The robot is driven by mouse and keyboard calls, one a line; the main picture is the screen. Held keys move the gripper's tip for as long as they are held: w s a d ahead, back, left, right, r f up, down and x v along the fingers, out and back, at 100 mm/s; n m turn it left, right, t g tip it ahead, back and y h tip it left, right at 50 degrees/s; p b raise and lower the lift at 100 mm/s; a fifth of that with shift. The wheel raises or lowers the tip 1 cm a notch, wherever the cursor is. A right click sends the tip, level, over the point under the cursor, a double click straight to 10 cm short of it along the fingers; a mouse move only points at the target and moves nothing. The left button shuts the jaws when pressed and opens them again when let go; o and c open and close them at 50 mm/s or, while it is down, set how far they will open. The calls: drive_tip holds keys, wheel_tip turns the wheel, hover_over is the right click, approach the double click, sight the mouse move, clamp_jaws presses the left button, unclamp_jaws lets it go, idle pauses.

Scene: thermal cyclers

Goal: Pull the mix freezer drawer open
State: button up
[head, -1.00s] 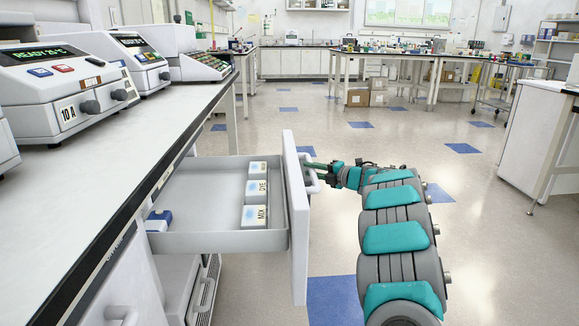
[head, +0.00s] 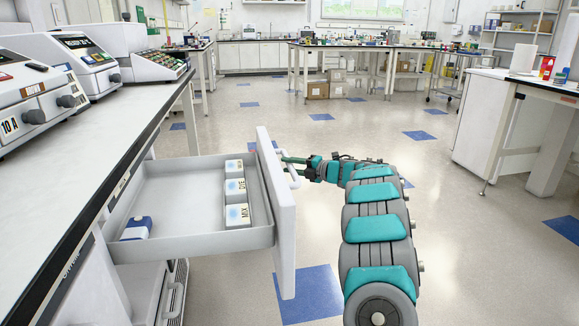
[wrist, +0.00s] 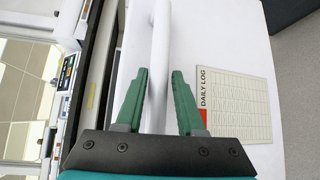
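The mix freezer drawer (head: 190,246) stands pulled out from under the bench. Its white front (head: 277,215) faces right. Inside, a row of white boxes along the front side includes a MIX box (head: 238,216) and a DYE box (head: 235,190). A blue and white item (head: 137,228) lies near the back of the drawer. My gripper (head: 290,160) is at the drawer front's handle. In the wrist view my gripper's green fingers (wrist: 160,73) lie on both sides of the white handle bar (wrist: 160,35), close against it.
Thermal cyclers (head: 80,60) stand on the bench (head: 75,185) above the drawer. A DAILY LOG sheet (wrist: 238,105) is on the white front beside the handle. The floor right of my arm (head: 460,230) is clear up to a white bench (head: 505,120).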

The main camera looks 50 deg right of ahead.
drive_tip(key=shift+o, duration=1.3)
drive_tip(key=shift+r, duration=0.1)
drive_tip(key=b+v, duration=0.1)
drive_tip(key=v, duration=0.6)
drive_tip(key=shift+s, duration=0.4)
drive_tip(key=shift+s, duration=0.1)
